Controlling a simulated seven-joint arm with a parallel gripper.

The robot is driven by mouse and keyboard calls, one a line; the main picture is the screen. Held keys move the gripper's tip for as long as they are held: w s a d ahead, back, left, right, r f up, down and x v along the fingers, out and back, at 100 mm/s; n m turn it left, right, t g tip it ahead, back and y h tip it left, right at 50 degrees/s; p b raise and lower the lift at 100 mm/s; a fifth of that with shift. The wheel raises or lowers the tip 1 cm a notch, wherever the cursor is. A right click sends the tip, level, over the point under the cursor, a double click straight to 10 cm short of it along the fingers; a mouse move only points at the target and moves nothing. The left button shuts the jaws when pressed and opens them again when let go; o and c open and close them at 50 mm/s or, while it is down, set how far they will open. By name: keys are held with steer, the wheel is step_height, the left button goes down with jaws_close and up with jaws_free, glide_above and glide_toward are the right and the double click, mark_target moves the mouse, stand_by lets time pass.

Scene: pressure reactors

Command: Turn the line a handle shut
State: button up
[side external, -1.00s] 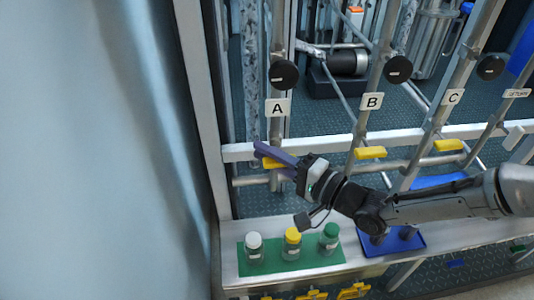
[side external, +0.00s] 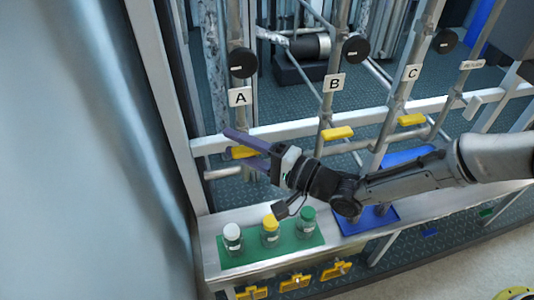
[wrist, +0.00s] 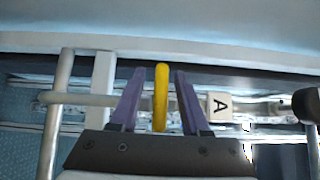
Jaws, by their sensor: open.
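The line A handle is a yellow lever (side external: 243,152) on the pipe below the A label (side external: 240,97). In the wrist view the handle (wrist: 161,96) stands edge-on between the two purple fingers, with a gap on each side. My gripper (side external: 245,147) is open around the handle; it also shows in the wrist view (wrist: 158,98). In the side view the fingers partly hide the handle. The A label (wrist: 220,107) shows to the right of the fingers in the wrist view.
Yellow handles of line B (side external: 338,133) and line C (side external: 411,119) are to the right. Bottles with white (side external: 232,230), yellow (side external: 270,221) and green (side external: 307,213) caps stand on a green mat (side external: 262,262) below. A blue tray (side external: 352,228) lies beside the mat under my arm.

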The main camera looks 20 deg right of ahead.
steer(key=v, duration=1.3)
steer(key=d+r+n+g+h, duration=0.1)
steer(key=d+r+n+h, duration=0.3)
steer(key=d, duration=0.7)
steer(key=d+r+n+g+h, duration=0.15)
steer(key=d+h, duration=0.35)
steer(key=d, duration=0.6)
steer(key=s+d+r+n+g+h, duration=0.1)
steer(key=s+d+n+g+h, duration=0.1)
steer(key=s+d, duration=0.4)
steer(key=s+d+n+g+h, duration=0.1)
steer(key=s+d, duration=0.5)
steer(key=s, duration=0.7)
steer(key=shift+s+d+r+n+g+h, duration=0.2)
steer(key=shift+s+r+n+g+h, duration=0.15)
steer(key=shift+g, duration=0.5)
